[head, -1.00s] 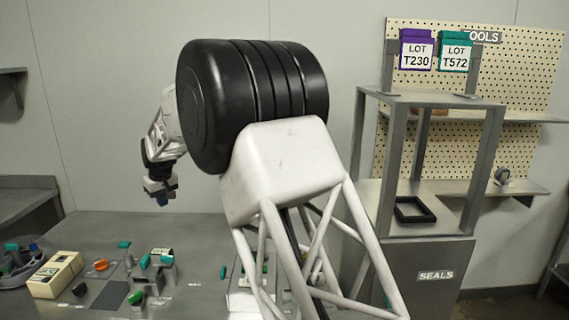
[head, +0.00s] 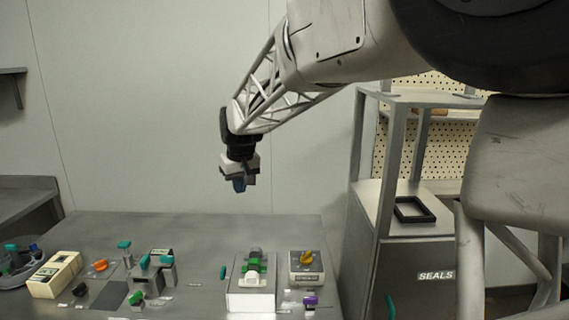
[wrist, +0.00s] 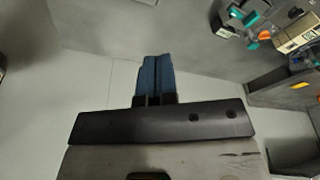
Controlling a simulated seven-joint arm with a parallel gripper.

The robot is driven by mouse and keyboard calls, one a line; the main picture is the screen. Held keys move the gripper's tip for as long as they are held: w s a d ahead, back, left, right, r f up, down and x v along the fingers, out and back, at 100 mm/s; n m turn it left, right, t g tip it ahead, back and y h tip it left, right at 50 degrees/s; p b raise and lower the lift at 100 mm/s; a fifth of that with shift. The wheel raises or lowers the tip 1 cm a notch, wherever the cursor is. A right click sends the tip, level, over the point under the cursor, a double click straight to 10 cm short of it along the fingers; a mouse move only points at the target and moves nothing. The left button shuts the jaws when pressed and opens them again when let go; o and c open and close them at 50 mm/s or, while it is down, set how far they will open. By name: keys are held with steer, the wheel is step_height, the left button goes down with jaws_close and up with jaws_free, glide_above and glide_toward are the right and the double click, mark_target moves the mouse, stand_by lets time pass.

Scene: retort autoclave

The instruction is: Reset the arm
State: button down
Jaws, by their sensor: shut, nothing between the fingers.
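My gripper (head: 239,185) hangs in the air above the back part of the grey bench (head: 200,232) in the head view, fingers pointing down. Its blue fingers also show in the wrist view (wrist: 155,75), pressed together with nothing between them. My arm reaches in from the upper right of the head view, and its large black joint and white links cover part of the right side.
The bench holds a cream box (head: 56,274), an orange knob (head: 100,265), a white block with green parts (head: 252,293) and a unit with a yellow knob (head: 306,266). A grey SEALS cabinet (head: 415,290) with a black square frame (head: 414,209) stands right.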

steer(key=s+d+r+m, duration=0.1)
steer(key=s+d+m, duration=0.2)
steer(key=s+d, duration=1.65)
steer(key=s+d+f+m, duration=0.1)
steer(key=s+d+f, duration=0.1)
steer(key=s, duration=0.5)
steer(key=s+d+f+m+h, duration=0.1)
steer(key=s+d+f, duration=0.2)
steer(key=s+d, duration=0.2)
steer(key=s+d+f+m, duration=0.1)
steer(key=s+d, duration=0.3)
steer(key=s, duration=0.5)
steer(key=shift+s+d+f+m+t, duration=0.15)
steer(key=shift+s+f+m+t, duration=0.2)
steer(key=shift+f, duration=0.45)
